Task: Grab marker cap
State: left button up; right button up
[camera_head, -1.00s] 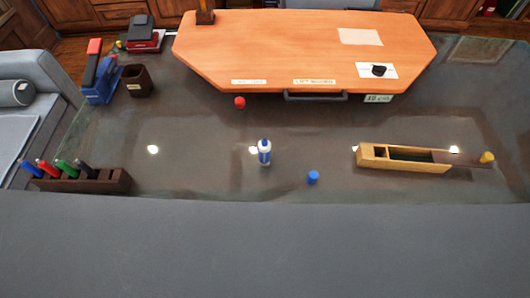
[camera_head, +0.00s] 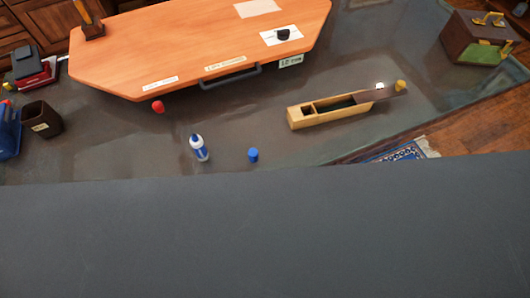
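A small blue cap (camera_head: 253,155) stands on the dark glossy tabletop, near its front edge. A small red cap-like piece (camera_head: 158,107) lies by the front edge of the orange wooden board. A small yellow cap-like piece (camera_head: 400,86) sits at the right end of the wooden box. Neither of my grippers shows in the head view.
An open wooden box (camera_head: 297,121) lies right of the blue cap. The orange board (camera_head: 200,45) with a dark handle (camera_head: 230,77) fills the back. A dark cup (camera_head: 41,120) stands left, and a brown case (camera_head: 480,38) at far right. A large grey surface (camera_head: 260,230) fills the foreground.

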aim_at(253, 153)
jog(key=i+l, duration=0.1)
jog(key=l, duration=0.3)
jog(key=i+l, duration=0.1)
jog(key=l, duration=0.3)
jog(key=i+l, duration=0.1)
jog(key=l, duration=0.3)
jog(key=i+l, duration=0.1)
jog(key=l, duration=0.3)
jog(key=i+l, duration=0.1)
jog(key=l, duration=0.3)
jog(key=u, duration=1.3)
